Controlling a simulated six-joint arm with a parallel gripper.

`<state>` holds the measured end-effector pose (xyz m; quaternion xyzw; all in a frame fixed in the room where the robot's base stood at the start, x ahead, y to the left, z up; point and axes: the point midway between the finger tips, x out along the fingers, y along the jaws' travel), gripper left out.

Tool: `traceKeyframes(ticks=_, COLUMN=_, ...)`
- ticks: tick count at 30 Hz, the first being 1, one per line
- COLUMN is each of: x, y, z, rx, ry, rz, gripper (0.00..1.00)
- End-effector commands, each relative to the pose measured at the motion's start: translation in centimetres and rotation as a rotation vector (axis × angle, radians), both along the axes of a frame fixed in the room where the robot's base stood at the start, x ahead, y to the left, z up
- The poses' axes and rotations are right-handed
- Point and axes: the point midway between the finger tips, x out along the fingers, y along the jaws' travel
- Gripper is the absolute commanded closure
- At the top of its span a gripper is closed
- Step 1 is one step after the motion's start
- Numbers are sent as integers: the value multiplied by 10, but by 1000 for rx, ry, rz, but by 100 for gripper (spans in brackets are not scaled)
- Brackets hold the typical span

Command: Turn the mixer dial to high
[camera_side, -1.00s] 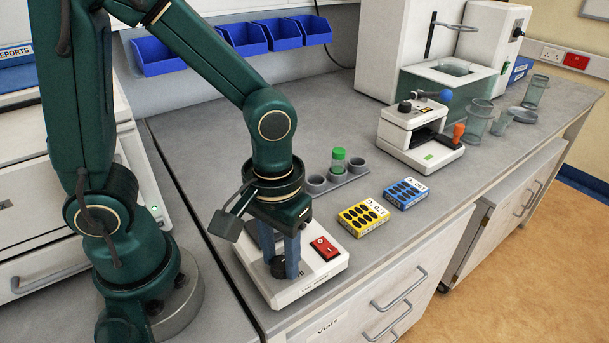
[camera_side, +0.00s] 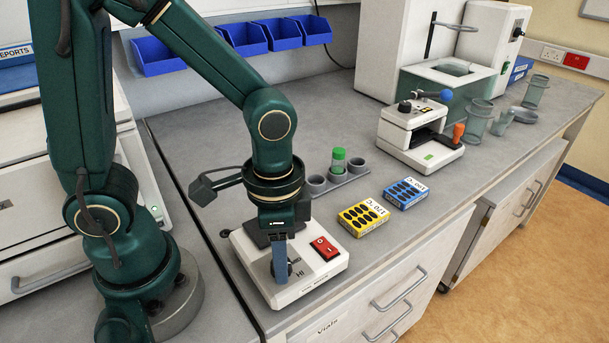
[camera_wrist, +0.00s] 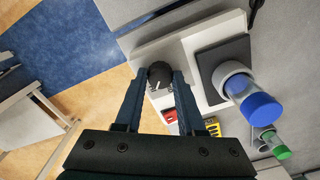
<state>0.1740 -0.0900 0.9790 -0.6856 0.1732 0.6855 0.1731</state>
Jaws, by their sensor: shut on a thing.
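The mixer (camera_side: 312,285) is a white box with a red rocker switch (camera_side: 325,248) and a black dial on its front part. My gripper (camera_side: 280,270) is down over the dial, its blue fingers one on each side. In the wrist view the fingers (camera_wrist: 160,80) are shut on the dial (camera_wrist: 160,71), which bears a white pointer line. The letters "HI" show on the mixer's face beside the dial in the side view. I cannot tell exactly which mark the pointer meets. My fingers hide most of the dial in the side view.
A blue-capped vial (camera_wrist: 262,110) stands in the mixer's holder, close beside my gripper. A green-capped vial (camera_side: 339,160) stands in a grey rack to the right. Yellow (camera_side: 363,217) and blue (camera_side: 405,193) boxes lie near the front edge. Another white device (camera_side: 420,140) stands farther right.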

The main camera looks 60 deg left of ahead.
Motion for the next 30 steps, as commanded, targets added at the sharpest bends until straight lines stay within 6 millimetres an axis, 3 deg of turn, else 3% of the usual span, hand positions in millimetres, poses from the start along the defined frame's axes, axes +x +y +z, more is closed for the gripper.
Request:
traceKeyframes(ticks=22, x=0, y=0, z=1, rx=0, ry=1, rz=-90, gripper=100)
traceKeyframes(ticks=23, x=0, y=0, z=1, rx=0, ry=1, rz=-90, gripper=54)
traceKeyframes(ticks=24, x=0, y=0, z=1, rx=0, ry=0, rz=-90, gripper=38)
traceKeyframes(ticks=25, x=0, y=0, z=1, rx=0, ry=0, rz=-89, gripper=31)
traceKeyframes(ticks=30, x=0, y=0, z=0, rx=0, ry=0, rz=-88, gripper=31)
